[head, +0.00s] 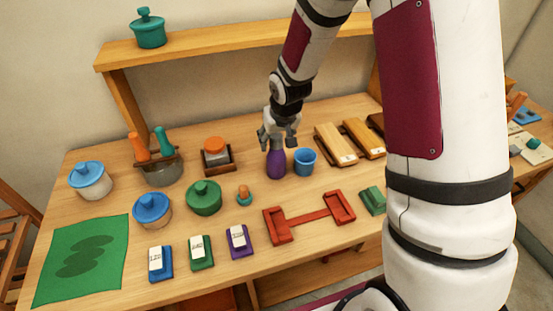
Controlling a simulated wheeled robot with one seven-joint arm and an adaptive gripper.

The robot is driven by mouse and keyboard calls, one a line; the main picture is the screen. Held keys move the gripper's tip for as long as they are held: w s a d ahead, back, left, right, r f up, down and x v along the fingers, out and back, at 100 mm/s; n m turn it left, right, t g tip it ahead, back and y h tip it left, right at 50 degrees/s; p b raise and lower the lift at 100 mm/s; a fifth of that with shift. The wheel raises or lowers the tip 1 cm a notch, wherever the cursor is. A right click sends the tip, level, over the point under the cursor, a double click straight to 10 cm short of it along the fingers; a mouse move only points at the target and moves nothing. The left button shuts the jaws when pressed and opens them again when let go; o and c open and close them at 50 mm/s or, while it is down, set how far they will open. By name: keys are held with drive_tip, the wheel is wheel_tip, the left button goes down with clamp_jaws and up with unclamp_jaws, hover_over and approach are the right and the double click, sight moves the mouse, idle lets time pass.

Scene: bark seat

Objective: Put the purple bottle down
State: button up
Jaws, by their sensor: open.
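The purple bottle (276,165) stands upright on the wooden table, just left of a blue cup. My gripper (277,143) is directly above it, pointing down, with its fingers around or just over the bottle's top. The gripper is open. The bottle's top is hidden by the fingers, so I cannot tell whether they touch it.
The blue cup (305,162) stands close on the right. An orange-lidded jar (215,155) is to the left, and a red rack (309,218) is in front. Wooden blocks (336,145) lie to the right. A shelf (220,41) runs along the back.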

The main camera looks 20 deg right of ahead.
drive_tip(key=shift+c, duration=0.2)
clamp_jaws()
idle(0.3)
